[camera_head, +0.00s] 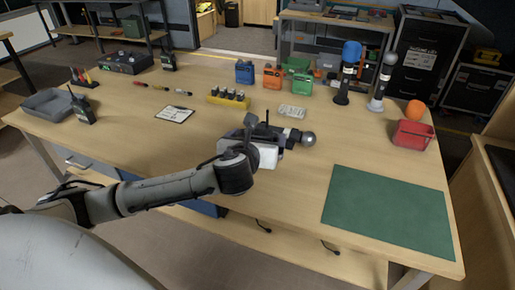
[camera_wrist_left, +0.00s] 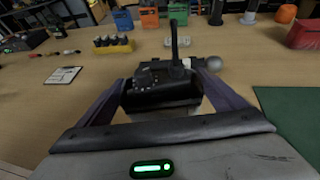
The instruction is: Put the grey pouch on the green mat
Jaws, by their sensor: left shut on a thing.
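My left gripper (camera_head: 266,152) is over the middle of the table, left of the green mat (camera_head: 388,212). In the left wrist view its fingers (camera_wrist_left: 165,100) are shut on a dark boxy thing (camera_wrist_left: 152,88) with an upright black stub. The mat's corner shows there at the right (camera_wrist_left: 288,112). A microphone with a silver ball head (camera_head: 308,139) lies just beyond the gripper; its near part is hidden. I cannot clearly make out a grey pouch. A small pale grey item (camera_head: 292,112) lies flat farther back. My right gripper is not in view.
A red bin (camera_head: 412,136) and orange ball (camera_head: 415,110) stand beyond the mat. Two microphones stand upright at the back, one blue-topped (camera_head: 350,55). A yellow holder (camera_head: 228,98) and clipboard (camera_head: 174,114) lie farther left. A grey tray (camera_head: 45,104) is far left. The mat is bare.

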